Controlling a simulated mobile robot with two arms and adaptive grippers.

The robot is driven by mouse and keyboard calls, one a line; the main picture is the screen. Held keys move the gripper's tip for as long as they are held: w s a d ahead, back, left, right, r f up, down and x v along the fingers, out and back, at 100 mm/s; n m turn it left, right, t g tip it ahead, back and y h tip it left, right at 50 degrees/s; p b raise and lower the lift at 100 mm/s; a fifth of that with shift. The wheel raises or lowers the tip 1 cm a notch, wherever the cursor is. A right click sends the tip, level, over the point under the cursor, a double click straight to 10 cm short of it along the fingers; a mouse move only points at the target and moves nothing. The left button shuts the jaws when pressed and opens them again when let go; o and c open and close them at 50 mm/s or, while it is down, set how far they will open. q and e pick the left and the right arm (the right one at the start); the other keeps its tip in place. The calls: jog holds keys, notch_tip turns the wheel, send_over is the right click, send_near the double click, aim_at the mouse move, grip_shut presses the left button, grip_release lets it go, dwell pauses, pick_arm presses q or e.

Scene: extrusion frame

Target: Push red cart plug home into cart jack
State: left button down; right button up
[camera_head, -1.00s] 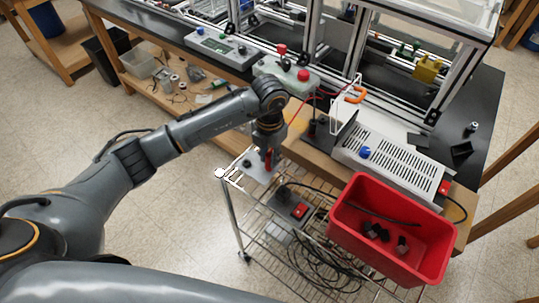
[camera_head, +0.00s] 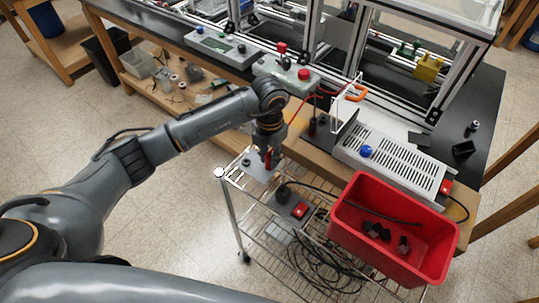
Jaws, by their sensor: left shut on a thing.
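My left gripper (camera_head: 267,157) points down over the left end of the wire cart and is shut on the red plug (camera_head: 268,158). Only a sliver of red shows between the fingers. A red lead runs up from near the gripper toward the bench. Below the gripper, a light grey plate (camera_head: 258,172) sits on the cart's top shelf, with a dark round socket (camera_head: 246,162) at its left. The gripper hides the spot under the plug, so I cannot tell whether the plug is in a jack. My right gripper is not in view.
A red bin (camera_head: 352,240) with dark parts stands on the cart's right. A grey box with a red switch (camera_head: 299,210) and a black plug lies beside the plate. A perforated white power supply (camera_head: 392,160) and a control box with a red button (camera_head: 304,75) stand on the bench.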

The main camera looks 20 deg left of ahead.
pick_arm(q)
jog(key=shift+f, duration=0.2)
jog(key=c, duration=1.1)
grip_release()
jog(key=shift+r, duration=0.15)
notch_tip(320, 180, up, 12)
